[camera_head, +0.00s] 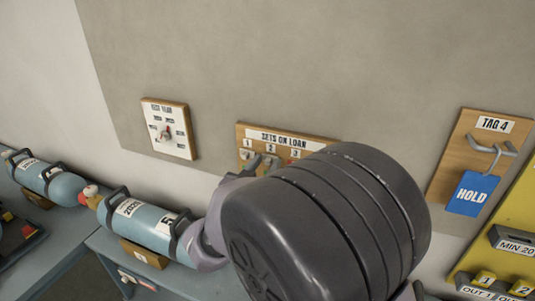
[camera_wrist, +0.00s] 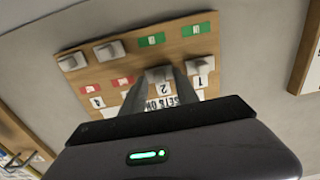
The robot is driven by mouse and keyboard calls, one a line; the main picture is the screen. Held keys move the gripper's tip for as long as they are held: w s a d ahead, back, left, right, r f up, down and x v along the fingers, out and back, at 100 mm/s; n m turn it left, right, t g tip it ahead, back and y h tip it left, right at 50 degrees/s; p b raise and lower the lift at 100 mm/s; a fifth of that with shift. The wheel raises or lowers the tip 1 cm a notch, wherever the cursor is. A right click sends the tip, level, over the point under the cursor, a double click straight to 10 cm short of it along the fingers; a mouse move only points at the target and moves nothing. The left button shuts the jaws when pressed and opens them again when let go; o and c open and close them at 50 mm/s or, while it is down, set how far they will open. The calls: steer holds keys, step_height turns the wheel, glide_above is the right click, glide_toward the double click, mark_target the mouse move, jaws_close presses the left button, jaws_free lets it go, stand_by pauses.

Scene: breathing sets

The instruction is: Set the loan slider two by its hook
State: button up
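The wooden "SETS ON LOAN" board (camera_head: 290,137) hangs on the wall and shows upside down in the wrist view (camera_wrist: 150,50). It has several grey sliders. Slider two (camera_wrist: 158,74) sits close to its number 2, with a green label (camera_wrist: 151,39) uncovered at the other end of its track. My gripper (camera_wrist: 160,80) is open, its two grey fingers on either side of slider two. Whether they touch it cannot be told. In the head view my gripper (camera_head: 258,165) is at the board, and my dark wrist hides the board's right part. No hook shape can be made out on the slider.
Slider one (camera_wrist: 200,65) is close beside the right finger in the wrist view. A white dial panel (camera_head: 167,128) is left of the board. A TAG 4 board (camera_head: 447,165) with a metal hook and blue HOLD tag is at right. Blue cylinders (camera_head: 150,225) lie below.

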steer(key=shift+w+d, duration=0.1)
steer(key=shift+w, duration=0.2)
steer(key=shift+c, duration=0.3)
jaws_close()
stand_by(1.0)
